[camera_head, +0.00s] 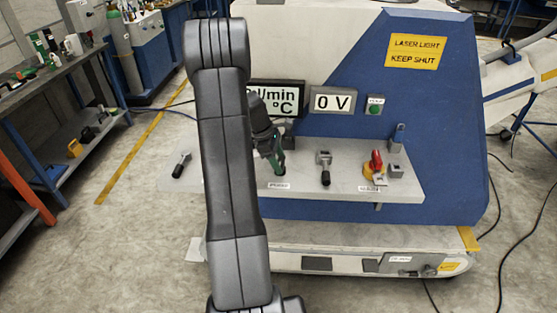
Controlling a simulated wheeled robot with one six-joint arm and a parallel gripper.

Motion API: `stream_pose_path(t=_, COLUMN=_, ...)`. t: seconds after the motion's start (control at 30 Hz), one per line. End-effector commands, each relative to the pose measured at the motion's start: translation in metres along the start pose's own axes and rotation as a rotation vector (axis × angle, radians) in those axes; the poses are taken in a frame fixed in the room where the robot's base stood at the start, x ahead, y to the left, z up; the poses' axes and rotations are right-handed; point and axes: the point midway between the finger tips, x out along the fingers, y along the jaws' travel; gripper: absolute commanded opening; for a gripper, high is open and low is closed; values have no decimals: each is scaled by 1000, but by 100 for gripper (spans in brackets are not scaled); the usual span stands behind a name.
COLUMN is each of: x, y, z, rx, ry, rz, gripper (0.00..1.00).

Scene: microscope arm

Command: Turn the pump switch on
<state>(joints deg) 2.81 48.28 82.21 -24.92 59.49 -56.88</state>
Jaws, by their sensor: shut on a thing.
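The machine's grey shelf (230,188) carries several small levers with black grips. My gripper (277,168) points down at the shelf, left of its middle, just above a small printed label (279,185). It is shut on a switch handle there, and its fingers hide most of that part. A small box with a round green button (376,105) is on the blue panel; its tiny label seems to read PUMP. I cannot tell from this view whether the held handle belongs to the pump, or its exact position.
On the shelf are a left lever (181,165), a middle lever (324,169) and a red-handled switch on a yellow base (374,166). Displays, one reading 0 V (333,101), stand behind. My arm hides part of the shelf and panel. A workbench (50,95) is far left.

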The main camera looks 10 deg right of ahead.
Motion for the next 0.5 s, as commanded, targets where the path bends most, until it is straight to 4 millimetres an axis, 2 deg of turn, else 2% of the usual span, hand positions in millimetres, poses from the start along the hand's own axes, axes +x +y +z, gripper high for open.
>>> stream_pose_path(t=0.5, x=-1, y=4, z=1, rx=413, ry=1, rz=-169, gripper=32)
